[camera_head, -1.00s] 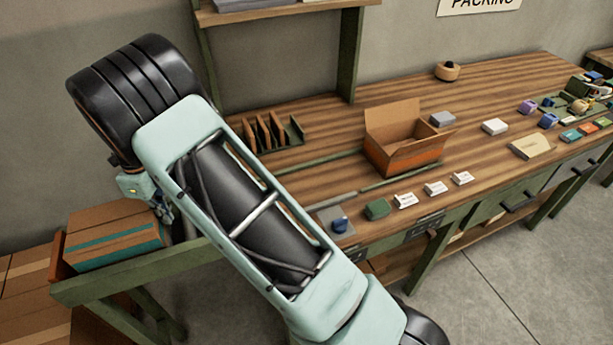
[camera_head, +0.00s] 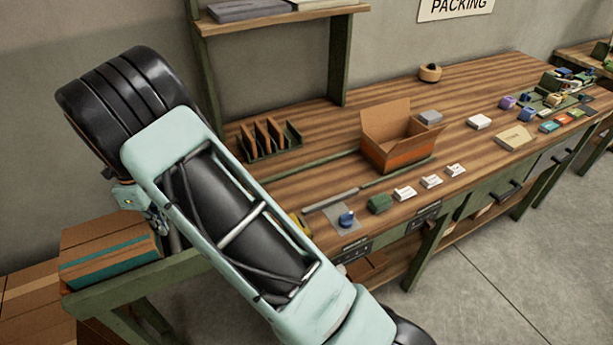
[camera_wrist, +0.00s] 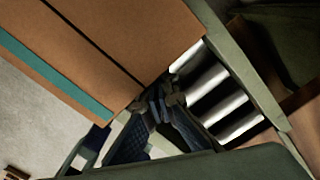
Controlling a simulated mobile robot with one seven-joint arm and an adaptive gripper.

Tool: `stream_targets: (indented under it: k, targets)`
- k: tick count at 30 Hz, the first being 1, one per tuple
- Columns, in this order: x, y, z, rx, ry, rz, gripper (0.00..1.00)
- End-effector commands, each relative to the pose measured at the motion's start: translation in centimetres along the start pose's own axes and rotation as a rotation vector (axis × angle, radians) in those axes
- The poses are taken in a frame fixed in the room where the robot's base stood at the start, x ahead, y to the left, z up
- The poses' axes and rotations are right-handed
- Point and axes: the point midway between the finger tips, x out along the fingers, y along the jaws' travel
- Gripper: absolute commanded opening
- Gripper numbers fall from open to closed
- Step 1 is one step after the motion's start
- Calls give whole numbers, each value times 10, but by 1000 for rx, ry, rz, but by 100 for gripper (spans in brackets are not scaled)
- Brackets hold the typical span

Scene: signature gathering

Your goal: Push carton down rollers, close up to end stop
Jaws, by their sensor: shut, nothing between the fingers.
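The brown carton (camera_head: 108,255) with a teal stripe sits at the far left end of the roller track, whose green side rail (camera_head: 150,277) runs along its front. My gripper (camera_head: 160,224) is at the carton's right end, partly hidden by my arm. In the wrist view the carton (camera_wrist: 95,45) fills the upper left. My gripper (camera_wrist: 163,103) is shut and empty, its fingertips at the carton's near edge; I cannot tell whether they touch. Bare rollers (camera_wrist: 222,98) show to the right of the fingers. The end stop is not visible, and any gap to it cannot be seen.
The packing bench (camera_head: 470,85) stands to the right with an open carton (camera_head: 398,140), a rack (camera_head: 270,140) and small items on top. More cartons (camera_head: 28,295) lie low at left. My arm crosses above the track. The floor (camera_head: 520,250) at right is clear.

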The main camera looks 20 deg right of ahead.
Motion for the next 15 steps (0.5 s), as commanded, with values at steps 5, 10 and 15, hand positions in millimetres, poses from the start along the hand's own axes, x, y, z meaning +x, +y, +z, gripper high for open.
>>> stream_targets:
  k: [5,10,15]
  targets:
    - [0,-2,-2,-1,0,0,0]
    - [0,-5,-7,1,0,0,0]
    - [0,-10,-16,0,-1,-1,0]
